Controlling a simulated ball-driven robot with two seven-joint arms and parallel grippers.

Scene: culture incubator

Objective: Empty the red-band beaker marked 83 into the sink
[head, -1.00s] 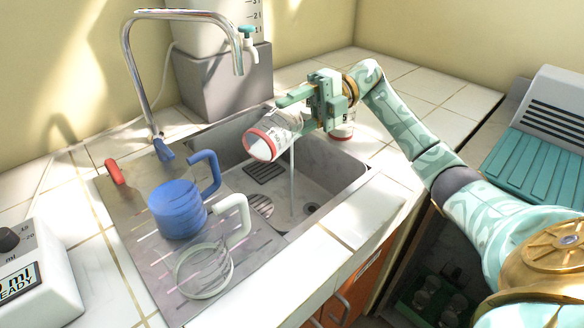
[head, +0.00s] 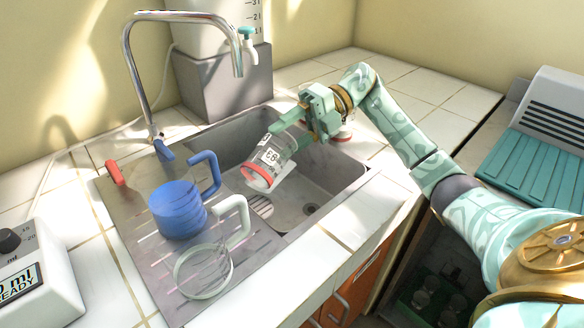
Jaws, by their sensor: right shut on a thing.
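The red-band beaker (head: 275,158) is clear, with a label reading 83 and a red band at its rim. It is tipped mouth-down over the basin of the sink (head: 318,182), its rim pointing down and to the left. It looks empty, and no stream falls from it. My right gripper (head: 299,126) is shut on the beaker near its base end. The sink's drain shows as a dark spot below and right of the beaker. My left gripper is not in view.
A blue jug (head: 178,208) and a clear jug with a white handle (head: 204,270) stand on the drainboard left of the basin. A chrome faucet (head: 128,62) arches behind. A dispenser (head: 35,272) sits at lower left.

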